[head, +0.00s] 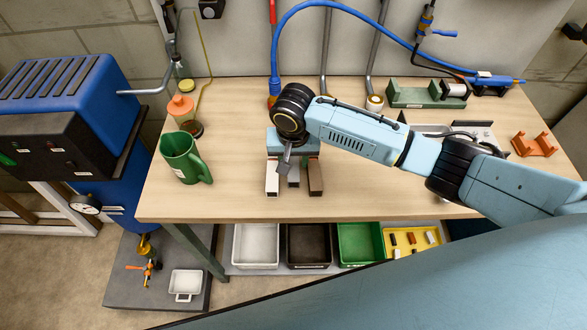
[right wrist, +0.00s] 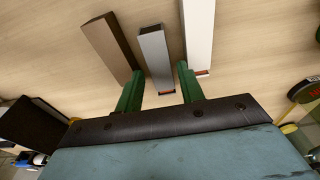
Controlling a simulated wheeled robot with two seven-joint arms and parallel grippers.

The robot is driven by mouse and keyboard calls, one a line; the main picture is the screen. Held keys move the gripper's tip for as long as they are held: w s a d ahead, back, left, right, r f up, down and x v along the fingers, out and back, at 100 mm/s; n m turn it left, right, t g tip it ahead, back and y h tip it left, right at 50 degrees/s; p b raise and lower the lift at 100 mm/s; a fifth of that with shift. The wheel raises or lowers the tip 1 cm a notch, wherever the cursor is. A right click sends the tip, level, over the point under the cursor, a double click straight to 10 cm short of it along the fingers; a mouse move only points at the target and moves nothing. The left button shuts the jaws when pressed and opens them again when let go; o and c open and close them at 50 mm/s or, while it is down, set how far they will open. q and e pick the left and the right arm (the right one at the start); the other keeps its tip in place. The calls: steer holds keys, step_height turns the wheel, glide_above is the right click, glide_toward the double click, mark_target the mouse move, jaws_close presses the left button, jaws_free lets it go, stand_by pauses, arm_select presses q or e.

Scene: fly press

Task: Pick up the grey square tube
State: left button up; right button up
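The grey square tube (right wrist: 155,58) lies between a brown tube (right wrist: 110,45) and a white tube (right wrist: 198,35) in the right wrist view. In the head view the grey tube (head: 293,177) shows only in part, with the white tube (head: 271,180) at its left and the brown tube (head: 315,178) at its right. My right gripper (right wrist: 160,71) is open, with one green finger on each side of the grey tube and a visible gap to it. In the head view the right gripper (head: 292,158) is over the tubes, its fingers largely hidden. My left gripper is out of view.
A green jug (head: 182,158) and an orange-topped bottle (head: 181,107) stand left on the wooden bench (head: 225,190). A green bracket (head: 412,96) and an orange bracket (head: 534,144) are at the right. White, black, green and yellow bins (head: 360,245) sit below the front edge.

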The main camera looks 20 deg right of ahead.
mark_target(294, 165)
steer(key=shift+w+d+f, duration=0.1)
steer(key=shift+w+f, duration=0.05)
steer(key=shift+f, duration=0.65)
steer(key=shift+w+d+f, duration=0.1)
steer(key=shift+w+f, duration=0.05)
steer(key=shift+f, duration=0.6)
steer(key=shift+a+f, duration=0.1)
jaws_close()
